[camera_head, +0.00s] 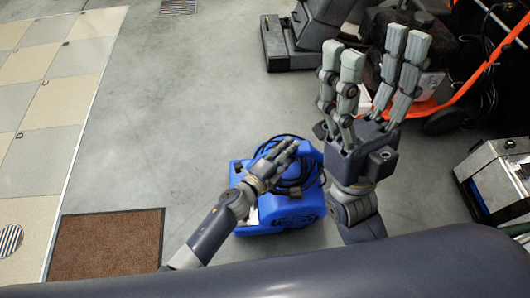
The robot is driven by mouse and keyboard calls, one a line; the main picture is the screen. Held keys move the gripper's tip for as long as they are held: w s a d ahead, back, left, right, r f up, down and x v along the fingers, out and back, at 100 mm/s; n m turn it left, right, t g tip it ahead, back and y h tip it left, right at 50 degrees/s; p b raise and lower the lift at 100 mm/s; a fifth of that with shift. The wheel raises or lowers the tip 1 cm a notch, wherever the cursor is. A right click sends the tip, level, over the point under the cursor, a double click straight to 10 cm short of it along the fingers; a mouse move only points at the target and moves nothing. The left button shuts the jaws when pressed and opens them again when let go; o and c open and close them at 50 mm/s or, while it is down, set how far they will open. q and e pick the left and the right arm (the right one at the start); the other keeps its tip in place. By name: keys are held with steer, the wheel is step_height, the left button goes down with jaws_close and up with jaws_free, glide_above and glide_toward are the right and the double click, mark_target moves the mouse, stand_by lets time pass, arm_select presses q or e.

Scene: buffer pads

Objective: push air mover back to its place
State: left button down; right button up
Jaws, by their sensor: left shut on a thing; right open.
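The blue air mover (290,215) stands on the grey floor just in front of me, with a dark cable coiled on its top. My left gripper (284,152) reaches in from the left over the air mover and is shut on its upper part. The exact grip point is hidden by the fingers. My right gripper (370,75) is raised at the air mover's right, open and empty, with its fingers spread upward. Its arm hides part of the air mover's right side.
A brown mat (107,245) lies at the lower left beside a tiled floor area (50,90). Dark machines (290,45) and an orange-framed machine (445,105) stand at the back right. A metal box (492,178) is at the right. The floor left of centre is clear.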

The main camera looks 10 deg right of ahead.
mark_target(301, 154)
arm_select(q)
steer(key=d, duration=0.5)
steer(key=shift+s+d+r+b, duration=0.2)
steer(key=shift+s+d+b, duration=0.1)
steer(key=shift+d+b, duration=0.05)
steer(key=c, duration=1.3)
jaws_free()
steer(key=shift+f, duration=0.1)
steer(key=shift+a, duration=0.2)
steer(key=shift+s+a, duration=0.25)
steer(key=shift+a, duration=0.2)
steer(key=v, duration=1)
steer(key=shift+s+a, duration=0.25)
steer(key=shift+s, duration=0.05)
